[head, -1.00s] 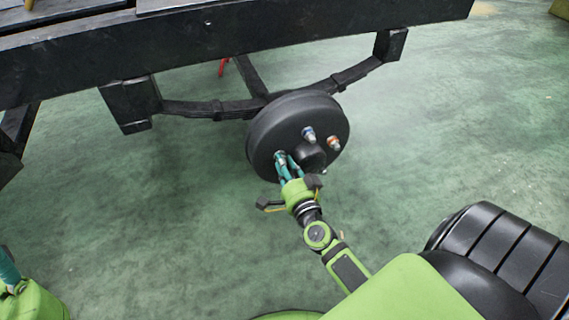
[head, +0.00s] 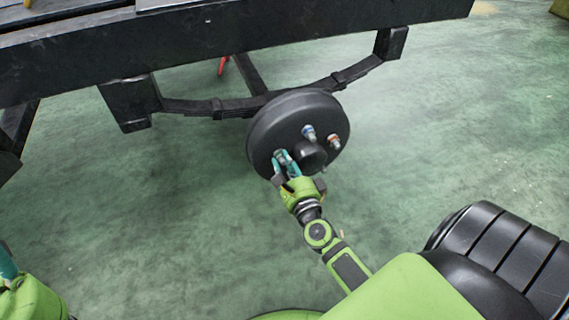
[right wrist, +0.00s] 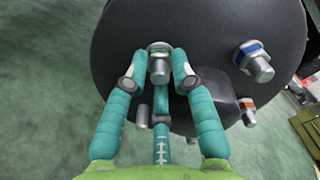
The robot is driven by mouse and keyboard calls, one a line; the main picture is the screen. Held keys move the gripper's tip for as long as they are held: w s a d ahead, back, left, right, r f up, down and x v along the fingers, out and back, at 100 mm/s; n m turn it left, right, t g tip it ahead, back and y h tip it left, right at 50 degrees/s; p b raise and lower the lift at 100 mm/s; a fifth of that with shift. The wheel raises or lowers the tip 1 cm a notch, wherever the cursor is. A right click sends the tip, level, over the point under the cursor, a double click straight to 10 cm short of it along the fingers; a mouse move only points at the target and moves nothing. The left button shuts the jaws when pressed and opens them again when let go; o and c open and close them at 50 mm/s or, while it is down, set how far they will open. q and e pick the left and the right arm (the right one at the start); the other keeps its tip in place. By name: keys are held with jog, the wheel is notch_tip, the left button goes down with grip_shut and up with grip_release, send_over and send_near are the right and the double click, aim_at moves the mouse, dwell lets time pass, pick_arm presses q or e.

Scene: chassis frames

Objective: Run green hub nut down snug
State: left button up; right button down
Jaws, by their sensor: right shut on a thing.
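The black hub drum (head: 262,130) hangs at the axle end, with a rounded cap at its centre. My right gripper (head: 282,158) is at the drum's lower left stud. In the right wrist view its teal fingers (right wrist: 158,75) are closed around the nut (right wrist: 158,47) on that stud. The nut looks mostly metallic there; its green colour is hard to make out. The stud end (right wrist: 160,72) points out toward the palm. My left gripper (head: 8,265) shows only in part at the left edge of the head view; its fingertips are hidden.
A blue-marked nut (head: 309,132) and an orange-marked nut (head: 334,141) sit on other studs of the drum. A bare stud (right wrist: 143,115) shows near the fingers. The black chassis rail (head: 230,38) and leaf spring (head: 190,107) are above and behind. The green floor is clear around.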

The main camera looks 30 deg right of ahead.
jog(key=shift+s+a+f+m, duration=0.1)
jog(key=shift+s+f+m, duration=0.05)
jog(key=shift+m, duration=0.45)
jog(key=c, duration=1.1)
grip_release()
jog(key=shift+o, duration=0.4)
jog(key=v, duration=1.2)
